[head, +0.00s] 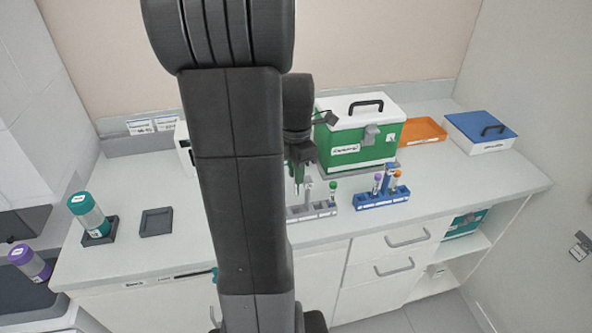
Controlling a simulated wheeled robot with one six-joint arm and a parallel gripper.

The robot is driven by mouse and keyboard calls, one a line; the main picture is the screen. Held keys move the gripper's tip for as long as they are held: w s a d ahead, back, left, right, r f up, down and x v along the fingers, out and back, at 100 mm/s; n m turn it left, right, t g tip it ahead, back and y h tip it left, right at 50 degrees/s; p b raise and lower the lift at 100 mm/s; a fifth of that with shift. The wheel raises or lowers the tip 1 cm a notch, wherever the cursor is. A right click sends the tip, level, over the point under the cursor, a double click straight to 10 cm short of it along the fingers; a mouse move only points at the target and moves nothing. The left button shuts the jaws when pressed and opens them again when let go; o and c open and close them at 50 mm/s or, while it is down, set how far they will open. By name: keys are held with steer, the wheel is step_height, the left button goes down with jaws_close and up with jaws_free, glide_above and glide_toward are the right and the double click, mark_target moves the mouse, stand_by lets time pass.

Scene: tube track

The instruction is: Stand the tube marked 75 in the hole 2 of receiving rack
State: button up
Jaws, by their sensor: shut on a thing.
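My gripper (299,182) hangs over the grey rack (325,208), partly hidden behind my arm. It is shut on a slim tube, of which only a little shows and whose marking I cannot read. A green-capped tube (333,188) stands in the grey rack's right part. The blue rack (370,205) stands to the right of the grey one and holds a purple-capped tube (377,182) and an orange-capped tube (397,177). Rack labels and hole numbers are too small to read, so I cannot tell which is the receiving rack.
A green box with a white lid (345,148) stands behind the racks. An orange tray (422,132) and a blue-lidded box (480,130) are at the right. A teal-capped jar (88,213) and an empty dark holder (156,222) are at the left. My arm hides the counter's middle.

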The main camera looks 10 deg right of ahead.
mark_target(296, 195)
steer(key=shift+s+f+b, duration=0.15)
steer(key=shift+f+b, duration=0.3)
steer(key=shift+f, duration=0.2)
steer(key=shift+f+b, duration=1.3)
steer(key=shift+f, duration=0.35)
steer(key=shift+f+b, duration=0.3)
steer(key=shift+f, duration=0.3)
steer(key=shift+f, duration=0.35)
steer(key=shift+f+b, duration=0.15)
steer(key=shift+b, duration=0.15)
steer(key=shift+f+b, duration=0.35)
steer(key=shift+f, duration=0.15)
